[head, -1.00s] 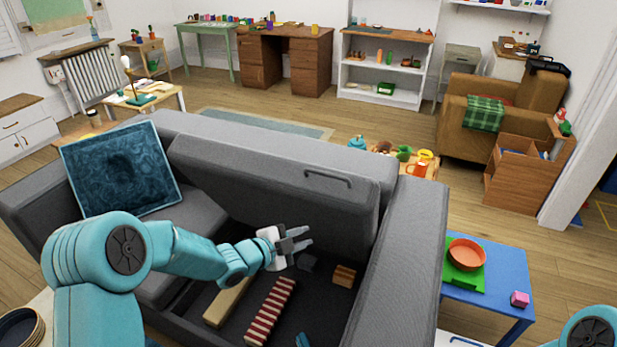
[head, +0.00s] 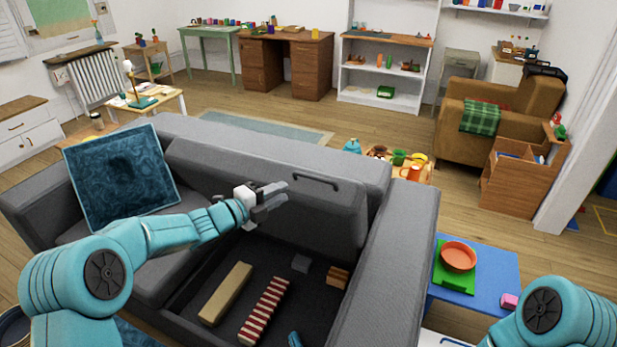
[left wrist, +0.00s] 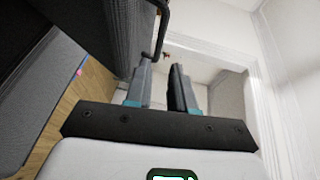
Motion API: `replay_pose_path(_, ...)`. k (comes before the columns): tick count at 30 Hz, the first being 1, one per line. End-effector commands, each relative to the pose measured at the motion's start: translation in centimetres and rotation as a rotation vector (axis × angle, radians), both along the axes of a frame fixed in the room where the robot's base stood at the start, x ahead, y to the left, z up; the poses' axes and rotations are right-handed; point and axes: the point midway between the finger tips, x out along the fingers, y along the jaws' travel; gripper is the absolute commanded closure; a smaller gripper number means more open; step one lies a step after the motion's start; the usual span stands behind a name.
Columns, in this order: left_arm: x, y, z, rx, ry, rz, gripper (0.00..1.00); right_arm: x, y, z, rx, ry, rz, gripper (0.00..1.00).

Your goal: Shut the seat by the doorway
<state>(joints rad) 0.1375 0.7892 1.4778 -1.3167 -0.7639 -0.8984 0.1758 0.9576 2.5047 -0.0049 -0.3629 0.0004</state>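The raised grey sofa seat (head: 270,185) stands tilted up against the sofa back, with a dark bar handle (head: 316,182) along its upper edge. The handle also shows in the left wrist view (left wrist: 161,32), just beyond the fingertips. Below the seat an open storage box (head: 255,255) is exposed. My left gripper (head: 280,192) is in front of the raised seat, left of the handle. Its fingers are apart and nothing shows between them. My right gripper is out of view; only part of that arm shows at lower right.
In the storage box lie a beige block (head: 226,293), a red-and-white striped block (head: 266,310) and smaller items. A dark blue cushion (head: 120,175) leans on the sofa's left. The sofa arm (head: 390,265) and a blue table (head: 490,275) are at right.

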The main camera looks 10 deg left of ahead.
Motion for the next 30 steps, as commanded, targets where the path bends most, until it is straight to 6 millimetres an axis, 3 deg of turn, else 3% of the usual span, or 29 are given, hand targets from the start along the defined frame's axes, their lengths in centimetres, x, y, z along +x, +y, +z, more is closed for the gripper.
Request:
replay_pose_path(6,4.0,-3.7,-0.4,0.000,0.001,-0.002,0.76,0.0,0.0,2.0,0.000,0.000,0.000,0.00)
replay_pose_path(13,6.9,-6.1,-0.9,-0.001,0.000,0.002,0.76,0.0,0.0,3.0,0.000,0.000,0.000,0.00)
replay_pose_path(29,8.0,-7.2,-1.3,-0.002,0.002,0.004,0.76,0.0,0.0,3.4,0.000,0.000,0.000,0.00)
replay_pose_path(30,8.0,-7.2,-1.3,-0.002,0.002,0.004,0.89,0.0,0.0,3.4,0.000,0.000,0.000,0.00)
